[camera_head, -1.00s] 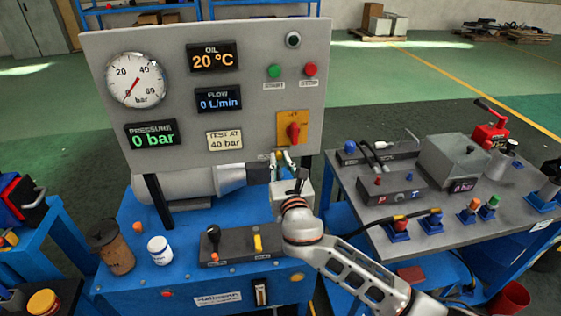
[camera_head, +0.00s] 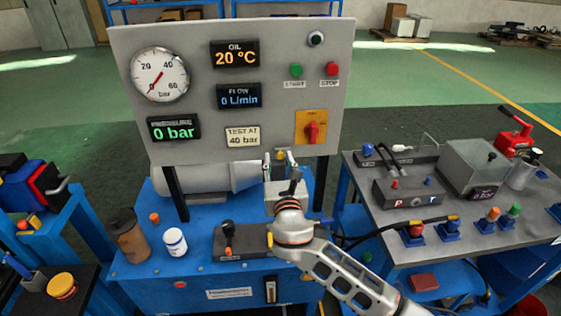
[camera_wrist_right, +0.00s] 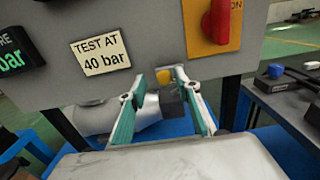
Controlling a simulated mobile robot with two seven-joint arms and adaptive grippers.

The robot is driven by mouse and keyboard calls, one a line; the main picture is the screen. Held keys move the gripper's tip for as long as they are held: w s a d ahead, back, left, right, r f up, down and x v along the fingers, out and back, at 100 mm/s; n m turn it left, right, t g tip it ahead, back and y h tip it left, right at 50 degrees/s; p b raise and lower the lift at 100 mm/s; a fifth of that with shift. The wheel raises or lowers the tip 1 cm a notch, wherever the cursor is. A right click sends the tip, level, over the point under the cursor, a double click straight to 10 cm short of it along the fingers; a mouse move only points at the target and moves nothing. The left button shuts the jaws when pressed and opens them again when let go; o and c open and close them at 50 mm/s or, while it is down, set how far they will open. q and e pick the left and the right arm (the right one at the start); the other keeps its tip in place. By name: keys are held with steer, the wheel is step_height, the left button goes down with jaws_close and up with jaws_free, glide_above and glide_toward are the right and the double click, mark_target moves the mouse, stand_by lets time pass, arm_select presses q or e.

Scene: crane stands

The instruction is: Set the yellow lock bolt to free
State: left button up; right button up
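A small yellow knob (camera_wrist_right: 191,71) sits on a dark bracket under the grey panel, below the red switch (camera_wrist_right: 216,20). A second yellow part (camera_head: 270,238), on the black console, mostly hides behind my right arm; I cannot tell for certain which is the lock bolt, nor read its setting. My right gripper (camera_head: 279,158) is at the panel's lower edge. Contact cannot be told. My left gripper is out of view.
The grey gauge panel (camera_head: 215,88) stands close above the fingers. A black-knobbed lever (camera_head: 228,232), a white jar (camera_head: 175,242) and a brown cup (camera_head: 128,237) are on the blue bench. A side table (camera_head: 440,225) with fittings stands at right.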

steer(key=shift+d, duration=0.1)
steer(key=s, duration=1.2)
steer(key=shift+d, duration=0.35)
steer(key=s+d+f+m+g+y, duration=0.1)
steer(key=s+d+f+m+g, duration=0.25)
steer(key=f+m, duration=0.5)
steer(key=s+d+f+m+g+y, duration=0.15)
steer(key=s+f+m, duration=0.4)
steer(key=f, duration=0.55)
steer(key=s+d+f+m+g, duration=0.2)
steer(key=s+d+f+m, duration=0.7)
steer(key=m, duration=0.9)
steer(key=s+d, duration=0.2)
steer(key=s, duration=0.1)
steer(key=shift+s+d+f+h, duration=0.15)
steer(key=shift+s+f+h, duration=0.2)
steer(key=shift+f, duration=0.05)
